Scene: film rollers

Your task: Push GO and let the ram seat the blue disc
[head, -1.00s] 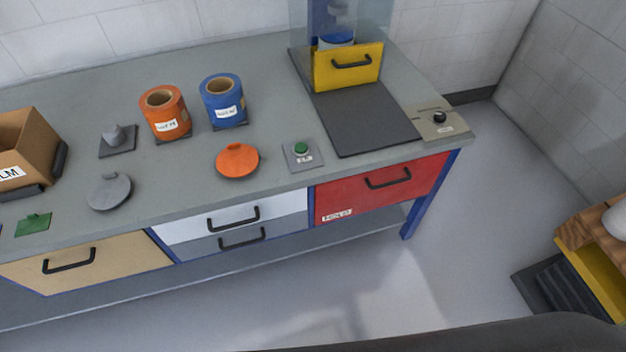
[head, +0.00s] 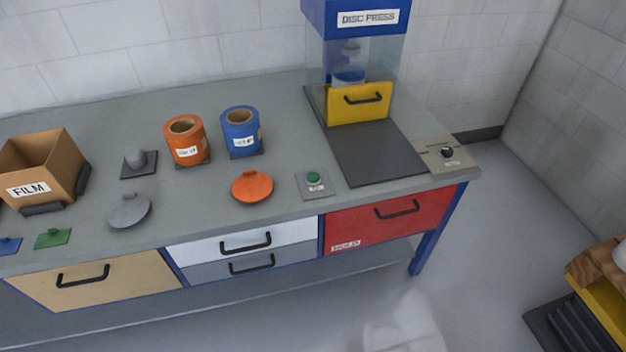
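The disc press (head: 355,18) stands at the back right of the bench, with a blue top, clear walls and a yellow front door (head: 345,104) with a black handle. Inside, behind the clear wall, a blue piece (head: 349,77) shows below a grey ram (head: 351,46); a gap seems to lie between them, and the door hides the lower part. A green button (head: 313,177) on a grey plate sits near the bench's front edge; its label is too small to read. Neither of my grippers is in view.
Orange roll (head: 186,141) and blue roll (head: 241,131) stand left of the press. An orange disc (head: 252,187) and grey disc (head: 129,210) lie nearer the front. A FILM box (head: 43,168) is at left. A black knob (head: 447,152) sits on a panel at right. The dark mat (head: 373,153) is clear.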

